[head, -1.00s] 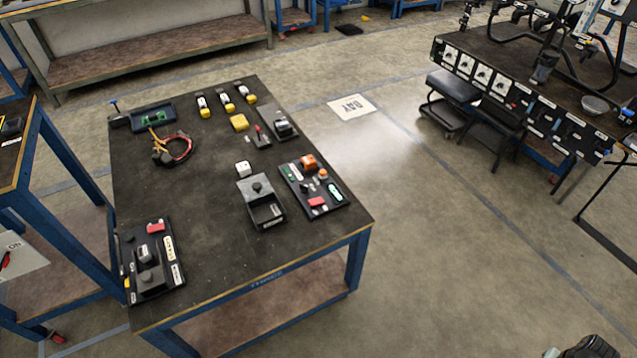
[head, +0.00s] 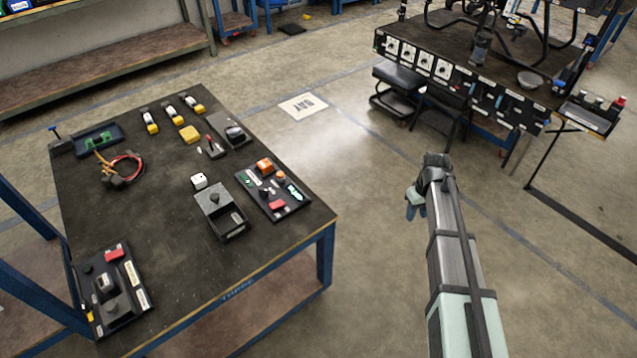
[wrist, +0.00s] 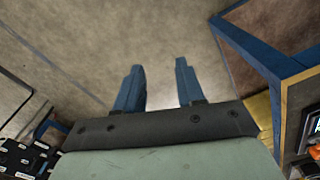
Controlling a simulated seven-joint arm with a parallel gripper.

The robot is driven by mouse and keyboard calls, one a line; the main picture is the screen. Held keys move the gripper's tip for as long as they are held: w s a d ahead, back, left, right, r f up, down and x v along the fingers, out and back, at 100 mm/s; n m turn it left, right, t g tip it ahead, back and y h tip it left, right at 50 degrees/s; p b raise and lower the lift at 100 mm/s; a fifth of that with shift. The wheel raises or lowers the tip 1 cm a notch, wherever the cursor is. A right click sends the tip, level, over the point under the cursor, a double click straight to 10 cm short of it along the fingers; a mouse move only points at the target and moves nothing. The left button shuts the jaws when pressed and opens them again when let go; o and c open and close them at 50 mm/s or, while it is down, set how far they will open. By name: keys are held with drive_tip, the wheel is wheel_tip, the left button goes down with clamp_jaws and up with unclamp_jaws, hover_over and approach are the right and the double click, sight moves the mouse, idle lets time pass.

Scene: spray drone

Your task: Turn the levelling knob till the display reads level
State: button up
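My gripper (head: 412,212) hangs over open floor between the two tables in the head view, touching nothing. In the wrist view its two blue fingers (wrist: 158,68) are apart with only floor between them. I cannot tell which part is the levelling knob. A grey box with a dark round knob (head: 214,197) stands on the near table, and a panel at its front left corner has another knob-like part (head: 112,305). A panel at the right edge has a small green-lit patch (head: 296,192), possibly a display; its reading is too small to make out.
The near table (head: 150,215) also holds a wire loop (head: 128,168), yellow-and-white bottles (head: 170,114) and a white cube (head: 199,181). The far table (head: 500,62) carries a black tubular frame and labelled front panels (head: 425,61).

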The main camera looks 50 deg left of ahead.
drive_tip(key=s+a+r+n, duration=0.1)
drive_tip(key=s+a+n, duration=0.15)
drive_tip(key=a, duration=0.45)
drive_tip(key=s+a+r+n, duration=0.1)
drive_tip(key=s+a+r, duration=0.15)
drive_tip(key=a, duration=0.35)
wheel_tip(320, 180, up, 9)
drive_tip(key=n, duration=0.7)
hover_over(263, 189)
wheel_tip(263, 189, down, 14)
drive_tip(key=shift+r, duration=0.1)
clamp_jaws()
